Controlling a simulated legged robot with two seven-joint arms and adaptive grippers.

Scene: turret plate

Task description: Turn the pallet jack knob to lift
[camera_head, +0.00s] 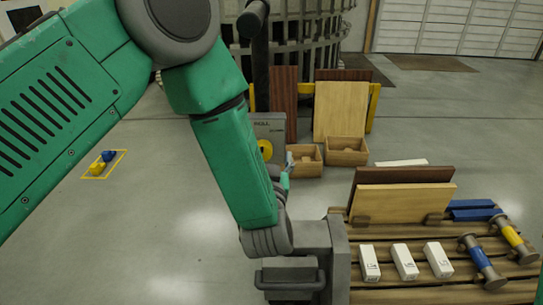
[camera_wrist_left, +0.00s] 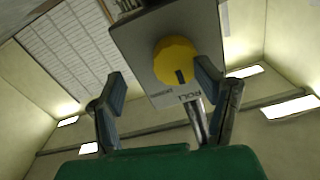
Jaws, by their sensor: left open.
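The grey control panel (camera_head: 269,126), lettered ROLL, stands in the middle distance with a round yellow knob (camera_head: 265,150) on its face. In the left wrist view the panel (camera_wrist_left: 142,40) appears tilted, its lettering inverted, and the yellow knob (camera_wrist_left: 175,55) has a dark slot mark. My left gripper (camera_wrist_left: 159,73) is open, with one finger left of the knob and the other overlapping its right edge in the picture. Contact cannot be told. In the head view my left gripper (camera_head: 288,166) is small and partly hidden by my green arm, just right of the knob.
Wooden bins (camera_head: 347,151) and upright boards (camera_head: 341,110) stand behind. At right, a slatted pallet (camera_head: 440,295) carries white boxes (camera_head: 404,261), boards (camera_head: 405,201) and blue and yellow rollers (camera_head: 482,262).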

